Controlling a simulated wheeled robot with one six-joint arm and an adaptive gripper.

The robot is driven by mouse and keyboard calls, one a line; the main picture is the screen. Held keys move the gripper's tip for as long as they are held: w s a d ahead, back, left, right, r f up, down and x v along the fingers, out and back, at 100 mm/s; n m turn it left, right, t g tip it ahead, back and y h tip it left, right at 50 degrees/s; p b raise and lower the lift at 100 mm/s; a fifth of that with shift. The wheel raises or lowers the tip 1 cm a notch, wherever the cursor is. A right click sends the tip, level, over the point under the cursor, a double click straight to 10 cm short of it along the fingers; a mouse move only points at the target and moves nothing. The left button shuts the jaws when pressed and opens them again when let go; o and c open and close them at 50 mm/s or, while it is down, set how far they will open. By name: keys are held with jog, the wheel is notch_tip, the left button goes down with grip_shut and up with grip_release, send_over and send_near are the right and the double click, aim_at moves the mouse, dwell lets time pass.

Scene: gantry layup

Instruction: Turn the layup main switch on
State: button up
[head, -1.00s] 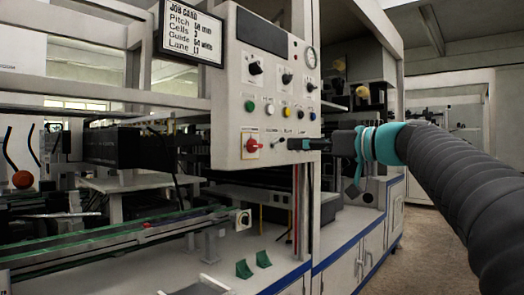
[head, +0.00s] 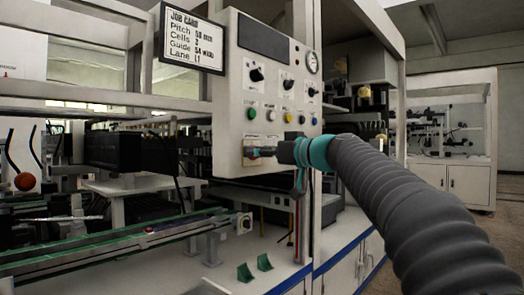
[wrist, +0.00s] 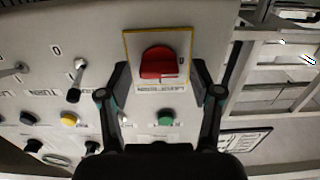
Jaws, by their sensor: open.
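The layup main switch is a red rotary knob (wrist: 158,62) on a yellow-edged plate (wrist: 185,42), with a label beside it. The wrist view sees it upside down. My gripper (wrist: 160,72) is open, with one finger on each side of the knob. I cannot tell whether the fingers touch it. In the head view, my gripper (head: 268,152) is at the lower left of the grey control panel (head: 232,90) and hides most of the knob.
Green, white, blue and yellow buttons (head: 287,117) and black selector knobs (head: 257,75) sit above the switch on the panel. A job card (head: 192,38) hangs at its upper left. A green-edged conveyor rail (head: 130,240) runs below left. The aisle floor at right is open.

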jog(key=c, duration=1.1)
jog(key=shift+c, duration=0.2)
jog(key=shift+w+d+f+m+p, duration=0.1)
jog(key=shift+m+p, duration=0.4)
jog(key=shift+m, duration=2.45)
jog(key=shift+w+f+m+p, duration=0.1)
jog(key=shift+m+p, duration=0.45)
jog(key=shift+m, duration=2.45)
jog(key=shift+d+f+m+p, duration=0.1)
jog(key=shift+m+p, duration=0.4)
jog(key=shift+m, duration=2.45)
